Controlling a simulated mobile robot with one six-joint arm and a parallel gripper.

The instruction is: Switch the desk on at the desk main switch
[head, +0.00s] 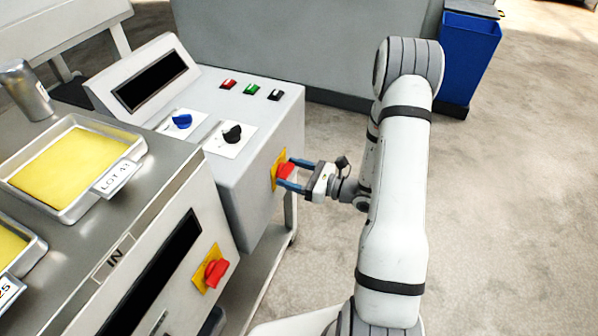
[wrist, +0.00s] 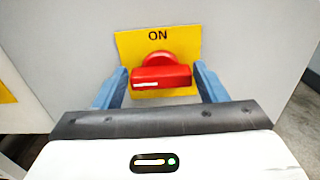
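The desk main switch is a red rotary handle (head: 286,171) on a yellow plate on the right side wall of the control desk (head: 232,183). In the wrist view the red handle (wrist: 161,76) lies level, its white mark on the left half. The word ON stands at the top of its yellow plate (wrist: 125,43). My gripper (head: 291,175) reaches the switch from the right. Its two blue fingers stand wide apart, one at each end of the handle. They look very close to the handle ends; I cannot tell whether they touch.
A second red switch (head: 215,272) on a yellow plate sits on the nearby steel machine front. The desk top carries blue (head: 182,121) and black (head: 232,133) knobs, several small buttons and a dark display (head: 150,80). A blue bin (head: 468,50) stands behind. Floor at right is clear.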

